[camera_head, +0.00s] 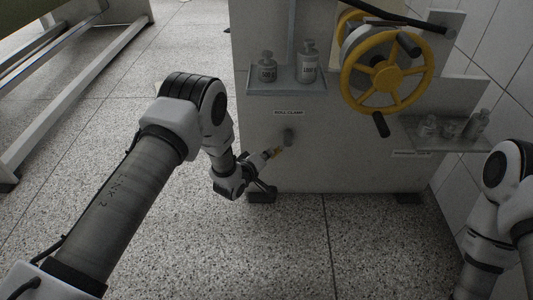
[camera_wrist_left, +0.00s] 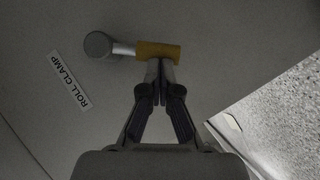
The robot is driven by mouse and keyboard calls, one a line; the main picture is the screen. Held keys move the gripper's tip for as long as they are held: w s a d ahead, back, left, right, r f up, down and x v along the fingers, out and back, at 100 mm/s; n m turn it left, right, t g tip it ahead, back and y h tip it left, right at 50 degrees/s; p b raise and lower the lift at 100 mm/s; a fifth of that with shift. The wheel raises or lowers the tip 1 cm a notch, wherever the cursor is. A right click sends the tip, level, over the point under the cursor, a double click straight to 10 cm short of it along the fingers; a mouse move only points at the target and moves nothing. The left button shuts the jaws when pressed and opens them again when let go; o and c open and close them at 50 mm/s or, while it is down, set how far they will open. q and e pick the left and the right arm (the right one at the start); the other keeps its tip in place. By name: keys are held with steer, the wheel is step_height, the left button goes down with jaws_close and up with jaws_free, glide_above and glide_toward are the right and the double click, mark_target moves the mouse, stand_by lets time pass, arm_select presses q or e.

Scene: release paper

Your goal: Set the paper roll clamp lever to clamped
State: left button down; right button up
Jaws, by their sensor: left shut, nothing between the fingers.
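The roll clamp lever (camera_head: 277,152) is on the grey machine panel below the ROLL CLAMP label (camera_head: 288,112). It has a grey round pivot (camera_head: 289,135), a short metal rod and a yellow grip, and points down and left from the pivot. In the left wrist view the yellow grip (camera_wrist_left: 158,50) lies just beyond the fingertips of my left gripper (camera_wrist_left: 159,78). The gripper is shut and empty, its tips at or very near the grip's side; I cannot tell whether they touch. My right gripper is out of view; only part of the right arm shows.
A yellow handwheel (camera_head: 386,72) with dark handles juts from the panel at upper right. A shelf (camera_head: 287,88) with two bottles is above the label. Another shelf (camera_head: 447,145) with small bottles is at right. Speckled floor lies open in front.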

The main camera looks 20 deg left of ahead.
arm_select(q)
steer(key=w+d+f+n+t+h+b, duration=0.1)
steer(key=w+d+f+n+t+h, duration=0.1)
steer(key=d+n+t, duration=0.3)
steer(key=shift+w+d+f+n+h, duration=0.3)
steer(key=shift+d+f+n, duration=0.35)
steer(key=shift+d+n, duration=0.9)
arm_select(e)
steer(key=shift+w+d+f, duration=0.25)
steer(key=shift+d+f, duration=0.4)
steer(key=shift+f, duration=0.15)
arm_select(q)
steer(key=shift+d, duration=0.25)
steer(key=shift+f+b, duration=0.1)
steer(key=shift+b, duration=0.2)
